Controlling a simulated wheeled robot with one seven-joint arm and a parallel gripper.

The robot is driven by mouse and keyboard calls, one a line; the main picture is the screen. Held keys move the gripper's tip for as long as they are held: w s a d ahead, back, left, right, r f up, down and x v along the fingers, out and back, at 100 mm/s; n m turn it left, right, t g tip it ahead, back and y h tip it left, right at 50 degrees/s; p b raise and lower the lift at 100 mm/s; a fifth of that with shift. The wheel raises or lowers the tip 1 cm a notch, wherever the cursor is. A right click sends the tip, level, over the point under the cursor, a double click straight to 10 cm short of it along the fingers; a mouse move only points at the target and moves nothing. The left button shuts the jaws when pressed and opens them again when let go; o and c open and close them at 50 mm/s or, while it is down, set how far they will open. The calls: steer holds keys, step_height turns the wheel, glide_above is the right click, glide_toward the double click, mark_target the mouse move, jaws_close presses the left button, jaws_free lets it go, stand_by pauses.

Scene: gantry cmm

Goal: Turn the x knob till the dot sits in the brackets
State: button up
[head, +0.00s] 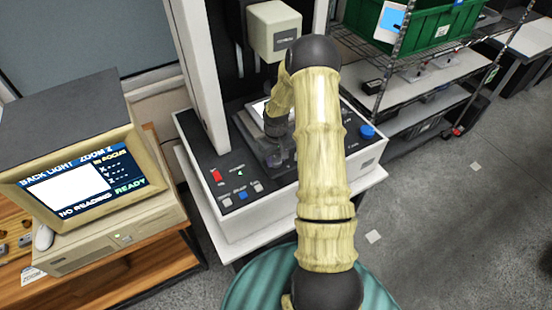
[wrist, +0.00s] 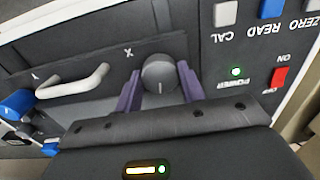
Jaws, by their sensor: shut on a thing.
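The x knob (wrist: 160,72) is a dark grey round knob with a pale pointer line, near the X label on the machine's front panel in the wrist view. My gripper (wrist: 159,88) has its two purple fingers on either side of the knob, shut on it. In the head view my gripper (head: 276,156) is at the panel, and my arm hides the knob there. The monitor screen (head: 75,188) at the left shows a white picture area with "NO READING" and "READY". I cannot make out a dot or brackets on it.
A white handle (wrist: 75,82) and a blue knob (wrist: 16,103) lie left of the knob in the wrist view. CAL, READ and ZERO buttons, a green power light (wrist: 236,71) and a red switch (wrist: 279,77) are to the right. Shelves (head: 420,85) stand behind right.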

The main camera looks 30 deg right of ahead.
mark_target(275, 160)
steer(key=shift+w, duration=0.1)
stand_by(0.3)
steer(key=o, duration=1)
steer(key=shift+r, duration=0.15)
step_height(275, 160, up, 17)
steer(key=b, duration=0.4)
steer(key=shift+r, duration=0.1)
steer(key=shift+a, duration=0.15)
